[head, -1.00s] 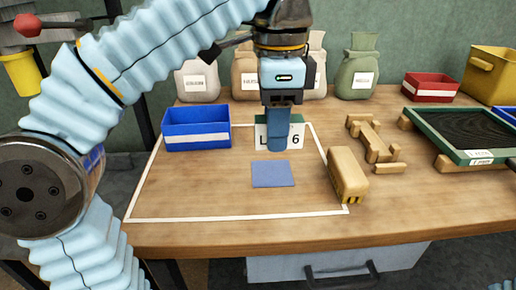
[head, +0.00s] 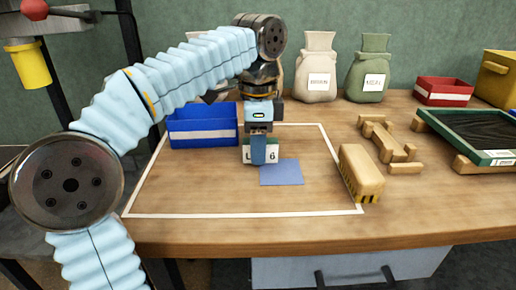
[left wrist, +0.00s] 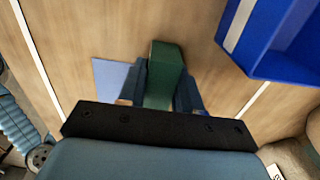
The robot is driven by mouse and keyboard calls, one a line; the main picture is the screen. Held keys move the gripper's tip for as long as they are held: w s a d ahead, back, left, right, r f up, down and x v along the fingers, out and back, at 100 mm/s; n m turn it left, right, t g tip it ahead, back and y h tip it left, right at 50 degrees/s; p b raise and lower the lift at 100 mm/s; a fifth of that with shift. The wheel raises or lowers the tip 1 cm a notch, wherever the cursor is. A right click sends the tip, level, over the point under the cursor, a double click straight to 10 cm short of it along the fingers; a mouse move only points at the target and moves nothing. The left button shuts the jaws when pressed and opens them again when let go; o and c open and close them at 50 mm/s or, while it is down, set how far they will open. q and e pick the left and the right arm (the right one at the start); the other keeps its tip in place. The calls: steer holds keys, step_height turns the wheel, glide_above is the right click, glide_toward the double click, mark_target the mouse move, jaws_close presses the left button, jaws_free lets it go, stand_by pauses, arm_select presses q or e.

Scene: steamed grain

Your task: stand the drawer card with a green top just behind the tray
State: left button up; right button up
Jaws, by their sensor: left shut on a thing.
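The drawer card (head: 273,154) is white with a green top and dark lettering, partly hidden by a finger. My left gripper (head: 258,150) points down and is shut on it, and the card looks upright. In the left wrist view the card's green top (left wrist: 163,75) sits between the two blue fingers. I cannot tell whether the card's lower edge touches the table. A flat blue square (head: 281,172) lies just in front and to the right of the card. A green-framed tray (head: 468,140) with dark contents rests on wooden supports at the right. My right gripper is not in view.
A blue bin (head: 203,132) stands left of the card. A tan block (head: 360,172) with striped ends and a wooden stand (head: 388,140) lie to the right. Sacks (head: 317,70) and a red bin (head: 444,91) are at the back. The white-outlined area's front is clear.

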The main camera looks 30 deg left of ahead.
arm_select(q)
steer(key=shift+r, duration=0.1)
steer(key=o, duration=1)
steer(key=shift+o, duration=0.2)
